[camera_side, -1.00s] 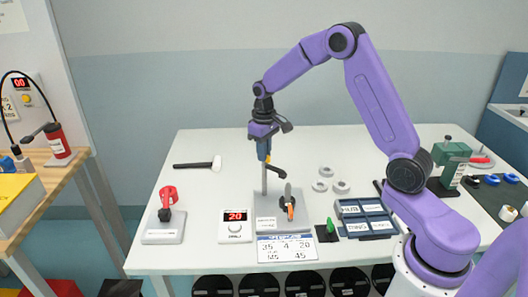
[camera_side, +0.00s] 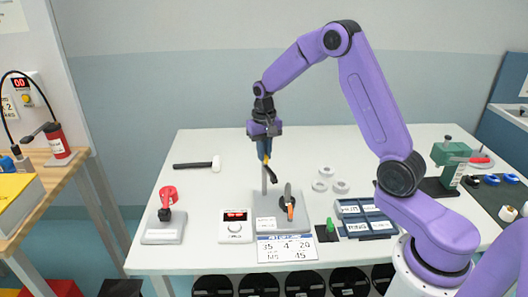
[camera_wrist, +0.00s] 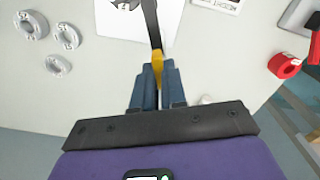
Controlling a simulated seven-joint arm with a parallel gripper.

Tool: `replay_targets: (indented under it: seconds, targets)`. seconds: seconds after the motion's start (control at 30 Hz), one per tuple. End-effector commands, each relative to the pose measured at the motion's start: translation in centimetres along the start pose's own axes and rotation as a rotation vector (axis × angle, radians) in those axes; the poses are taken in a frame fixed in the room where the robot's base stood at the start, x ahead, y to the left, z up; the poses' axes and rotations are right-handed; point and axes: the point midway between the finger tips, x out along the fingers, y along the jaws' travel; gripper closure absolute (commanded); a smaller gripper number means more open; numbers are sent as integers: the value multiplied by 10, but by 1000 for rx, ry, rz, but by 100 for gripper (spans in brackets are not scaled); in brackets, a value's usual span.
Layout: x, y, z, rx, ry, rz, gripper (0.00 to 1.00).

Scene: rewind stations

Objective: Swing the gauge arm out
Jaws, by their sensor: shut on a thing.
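The gauge arm is a dark bar (camera_side: 272,174) with a yellow end, beside an upright post on a grey station base (camera_side: 295,222). My gripper (camera_side: 265,157) is shut on its yellow end, high beside the post. In the wrist view the yellow end (camera_wrist: 157,62) sits between my blue fingers (camera_wrist: 158,88), and the dark bar (camera_wrist: 150,22) runs away from them over the station plate. An orange-tipped dark lever (camera_side: 290,203) stands on the same base. The bar's joint to the post is not clear.
A counter box (camera_side: 236,231) is left of the station, with a red-handled device (camera_side: 164,225) further left. A hammer (camera_side: 198,165) lies behind. Several pale rings (camera_side: 326,171) and a blue-grey tray (camera_side: 366,217) are to the right.

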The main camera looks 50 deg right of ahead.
Motion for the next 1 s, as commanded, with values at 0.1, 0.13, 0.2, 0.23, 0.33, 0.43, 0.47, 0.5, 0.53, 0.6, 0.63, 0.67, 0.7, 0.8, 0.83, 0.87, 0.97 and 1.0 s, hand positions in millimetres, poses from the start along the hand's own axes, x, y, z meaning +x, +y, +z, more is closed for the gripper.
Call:
replay_targets:
  seconds: [0.1, 0.13, 0.2, 0.23, 0.33, 0.43, 0.47, 0.5, 0.53, 0.6, 0.63, 0.67, 0.7, 0.8, 0.83, 0.87, 0.97, 1.0]
  targets:
    - [-2, 0, -1, 112, 3, -1, 100]
    - [-2, 0, -1, 142, 3, -1, 100]
    - [-2, 0, -1, 208, 3, -1, 100]
    - [-2, 0, -1, 237, 3, -1, 100]
    - [-2, 0, -1, 331, 4, -2, 100]
    - [-2, 0, -1, 425, 4, -2, 100]
    - [-2, 1, -1, 455, 4, -2, 100]
    - [-2, 1, -1, 492, 4, -2, 100]
    - [-2, 1, -1, 521, 4, -2, 100]
    - [-2, 1, -1, 587, 5, -3, 100]
    - [-2, 1, -1, 615, 5, -3, 100]
    - [-2, 1, -1, 642, 5, -3, 100]
    - [-2, 1, -1, 677, 5, -3, 100]
    - [-2, 1, -1, 762, 5, -3, 100]
    - [-2, 1, -1, 786, 5, -3, 100]
    - [-2, 1, -1, 809, 5, -3, 100]
    - [-2, 1, -1, 879, 5, -3, 100]
    - [-2, 1, -1, 903, 5, -4, 100]
